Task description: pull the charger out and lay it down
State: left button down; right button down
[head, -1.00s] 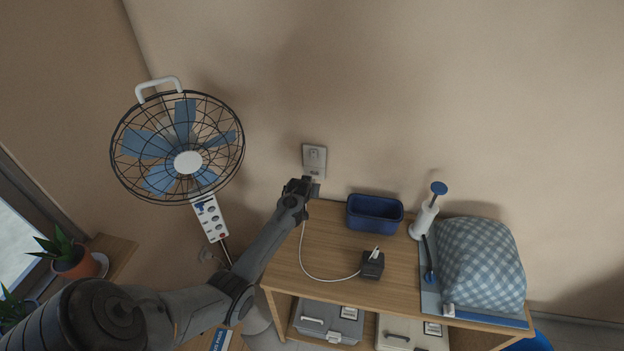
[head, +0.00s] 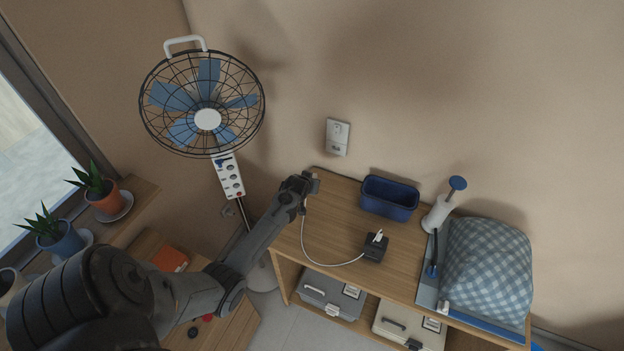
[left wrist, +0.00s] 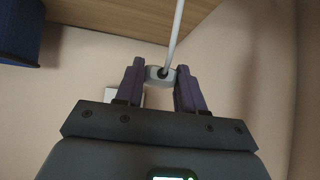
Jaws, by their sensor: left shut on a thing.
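My left gripper (head: 312,183) is shut on a small light-grey plug (left wrist: 160,75), which sits between its fingers in the left wrist view. A white cable (head: 318,262) runs from the gripper down to a black block (head: 376,247) on the wooden table. The block has a pale piece standing on its top. A wall outlet (head: 338,137) is above the table's left back edge, and the gripper is below it and to its left, apart from it. The plug is too small to make out in the head view. My right gripper is not in view.
The wooden table (head: 335,215) has bare room at its left. A blue bin (head: 390,199), a white pump bottle (head: 437,213) and a checked cloth bundle (head: 487,268) stand further right.

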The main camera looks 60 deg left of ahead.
aim_at(311, 200)
pick_arm(q)
jog(key=shift+w+d, duration=0.1)
jog(key=shift+r+p, duration=0.1)
jog(key=shift+p, duration=0.25)
notch_tip(311, 200, down, 3)
jog(key=shift+b, duration=1.1)
jog(key=shift+f+b, duration=1.65)
jog(key=shift+f, duration=0.7)
jog(key=c, duration=0.6)
grip_release()
